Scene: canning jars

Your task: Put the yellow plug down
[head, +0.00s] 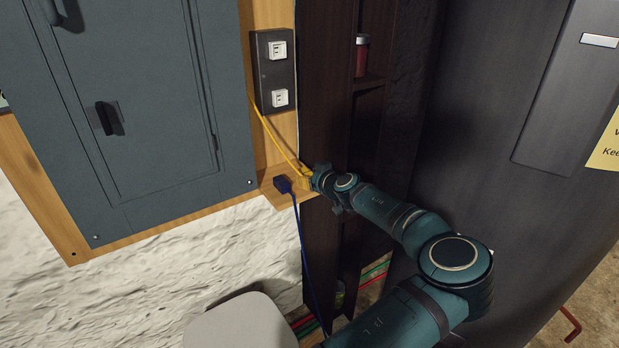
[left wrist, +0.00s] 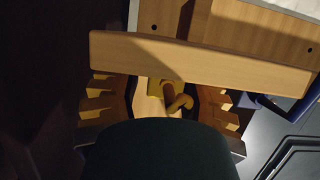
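The yellow plug (head: 306,181) sits at the small wooden ledge (head: 272,188) below the outlets, at my left gripper (head: 311,181). In the left wrist view the yellow plug (left wrist: 168,94) and its curled cord lie between the two fingers of the left gripper (left wrist: 164,104). The fingers are spread, with a gap visible between the left finger and the plug. The plug appears to rest on the ledge, though my gripper body hides part of it. Its yellow cord (head: 274,133) runs up toward the outlet plate. My right gripper is not in view.
A blue plug (head: 283,184) with a hanging cord lies on the ledge just left of the yellow one. The outlet plate (head: 273,72) is above. A grey electrical cabinet (head: 150,110) is on the left; a dark shelf (head: 325,90) with a red jar (head: 361,55) is behind.

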